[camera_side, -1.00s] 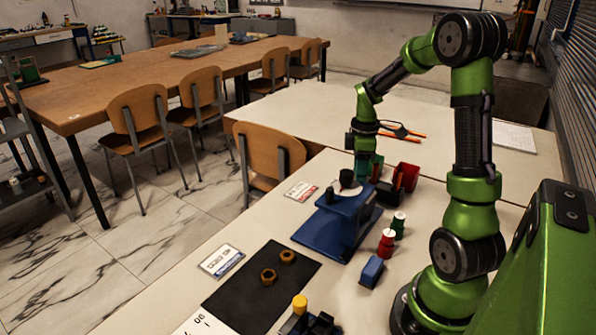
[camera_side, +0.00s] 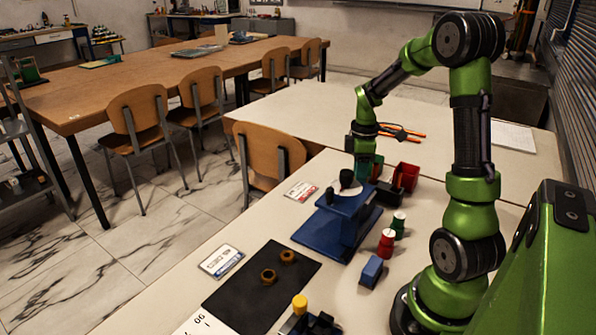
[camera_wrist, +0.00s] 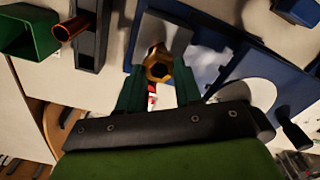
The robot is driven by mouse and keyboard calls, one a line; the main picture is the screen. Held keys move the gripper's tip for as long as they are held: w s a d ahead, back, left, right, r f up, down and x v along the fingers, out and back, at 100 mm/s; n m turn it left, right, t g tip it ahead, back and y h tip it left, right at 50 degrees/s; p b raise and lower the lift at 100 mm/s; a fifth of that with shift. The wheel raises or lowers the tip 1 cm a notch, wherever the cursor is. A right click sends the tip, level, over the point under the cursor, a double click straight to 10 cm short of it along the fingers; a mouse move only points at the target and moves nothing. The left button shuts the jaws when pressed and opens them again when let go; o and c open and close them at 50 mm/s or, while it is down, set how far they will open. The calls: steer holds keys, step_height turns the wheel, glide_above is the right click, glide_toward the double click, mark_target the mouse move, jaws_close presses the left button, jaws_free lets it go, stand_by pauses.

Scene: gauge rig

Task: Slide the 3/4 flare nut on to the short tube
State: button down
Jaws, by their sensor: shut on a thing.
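My gripper (camera_wrist: 160,88) is shut on a brass hex nut (camera_wrist: 156,54), held between its green fingertips with the bore facing the wrist camera. The nut's size marking is not readable. A copper-coloured tube (camera_wrist: 66,29) sticks out of a dark holder (camera_wrist: 91,38) at the upper left of the wrist view, apart from the nut. In the side view my gripper (camera_side: 364,172) is low behind the blue stand, and the held nut is hidden there. Two other brass nuts (camera_side: 268,276) (camera_side: 288,256) lie on the black mat (camera_side: 240,302).
The blue stand (camera_side: 335,232) is close to my gripper. A red bin (camera_side: 406,176) and a green bin (camera_wrist: 28,40) are nearby. Red and green bottles (camera_side: 386,243) (camera_side: 399,226) and a blue block (camera_side: 371,271) stand on the near table. The rear white table is mostly clear.

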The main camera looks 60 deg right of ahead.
steer(key=shift+f, duration=0.5)
stand_by(0.4)
steer(key=c, duration=0.7)
jaws_free()
step_height(320, 180, up, 17)
steer(key=shift+f, duration=0.1)
